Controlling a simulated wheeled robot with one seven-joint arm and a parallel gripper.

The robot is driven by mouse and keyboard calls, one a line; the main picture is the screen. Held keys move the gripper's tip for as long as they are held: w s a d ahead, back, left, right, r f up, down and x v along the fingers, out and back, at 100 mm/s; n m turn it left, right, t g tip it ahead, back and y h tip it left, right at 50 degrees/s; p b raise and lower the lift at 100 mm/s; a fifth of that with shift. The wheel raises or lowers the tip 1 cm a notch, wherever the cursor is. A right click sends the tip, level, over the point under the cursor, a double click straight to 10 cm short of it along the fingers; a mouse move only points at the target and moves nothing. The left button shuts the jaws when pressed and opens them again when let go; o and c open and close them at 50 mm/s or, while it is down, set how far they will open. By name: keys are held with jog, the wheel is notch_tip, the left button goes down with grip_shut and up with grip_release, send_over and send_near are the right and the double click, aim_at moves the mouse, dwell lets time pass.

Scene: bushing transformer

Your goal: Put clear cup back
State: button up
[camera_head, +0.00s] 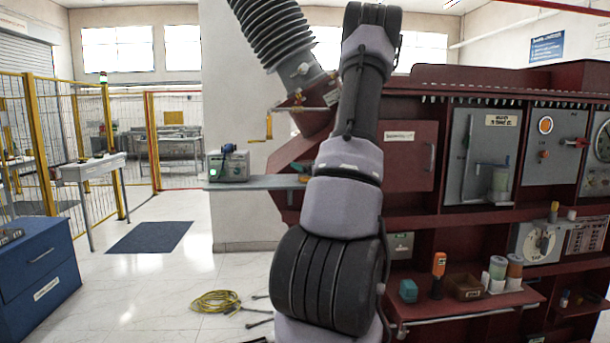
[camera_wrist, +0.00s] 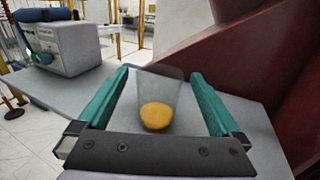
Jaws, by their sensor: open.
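A clear cup (camera_wrist: 160,92) with yellow-orange contents in its bottom stands upright on a grey shelf (camera_wrist: 258,125) in the wrist view. My gripper (camera_wrist: 158,74) is open, its two teal fingers on either side of the cup. A gap shows on each side of the cup near its base; contact near the rim is hard to tell. In the head view my arm hides the gripper and the cup, and the left part of the grey shelf (camera_head: 255,184) shows.
A grey instrument box (camera_wrist: 68,52) stands on the shelf to the left; it also shows in the head view (camera_head: 228,168). A dark red panel (camera_wrist: 225,50) rises close on the right. A yellow cable coil (camera_head: 216,302) lies on the floor.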

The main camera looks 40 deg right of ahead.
jog(key=shift+w, duration=0.65)
jog(key=c, duration=1.6)
